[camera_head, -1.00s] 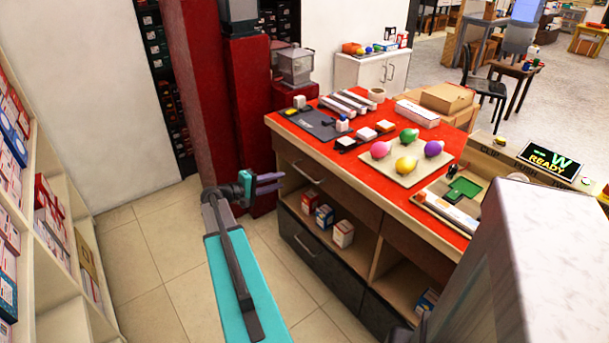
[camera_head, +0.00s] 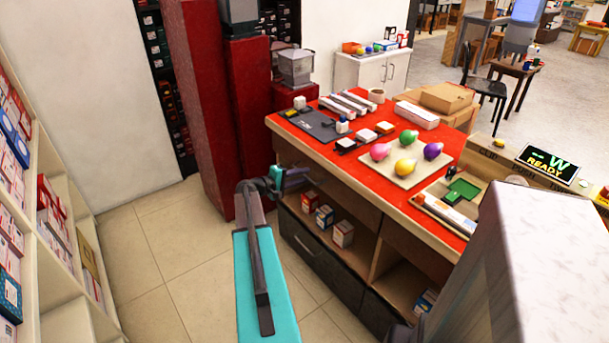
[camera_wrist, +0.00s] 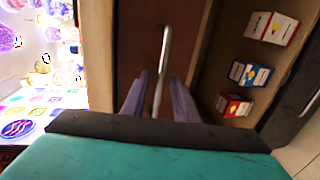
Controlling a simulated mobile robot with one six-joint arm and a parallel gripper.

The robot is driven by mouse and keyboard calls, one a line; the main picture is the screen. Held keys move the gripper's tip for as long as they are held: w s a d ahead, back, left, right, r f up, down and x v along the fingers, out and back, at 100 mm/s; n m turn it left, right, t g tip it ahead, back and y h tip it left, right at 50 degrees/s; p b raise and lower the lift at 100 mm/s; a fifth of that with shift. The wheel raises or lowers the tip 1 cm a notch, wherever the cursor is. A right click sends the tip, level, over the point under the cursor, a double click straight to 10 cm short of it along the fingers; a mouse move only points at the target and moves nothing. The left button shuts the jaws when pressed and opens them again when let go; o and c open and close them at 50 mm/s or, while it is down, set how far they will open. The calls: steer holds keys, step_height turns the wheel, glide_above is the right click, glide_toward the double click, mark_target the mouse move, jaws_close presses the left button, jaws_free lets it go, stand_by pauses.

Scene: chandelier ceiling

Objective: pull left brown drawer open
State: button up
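The left brown drawer (camera_head: 345,203) is at the upper left of the red-topped counter's front and looks shut. In the wrist view its dark brown front (camera_wrist: 138,38) fills the upper middle, with a slim silver bar handle (camera_wrist: 163,55) running upright in the picture. My gripper (camera_head: 303,173) is in front of this drawer. In the wrist view its two purple fingers (camera_wrist: 160,78) are apart, one on each side of the handle's lower part. I cannot tell whether either finger touches it. In the head view the gripper hides the handle.
Below the drawer, an open shelf holds several small boxes (camera_head: 325,216), with a dark lower drawer (camera_head: 315,258) under it. The red counter top (camera_head: 350,170) carries colored bulbs and trays. A white shelf (camera_head: 60,240) stands left; tiled floor (camera_head: 150,260) lies between.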

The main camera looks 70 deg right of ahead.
steer(key=shift+s+d+f, duration=0.15)
steer(key=shift+s+d, duration=0.2)
steer(key=shift+d, duration=0.2)
jaws_close()
stand_by(1.2)
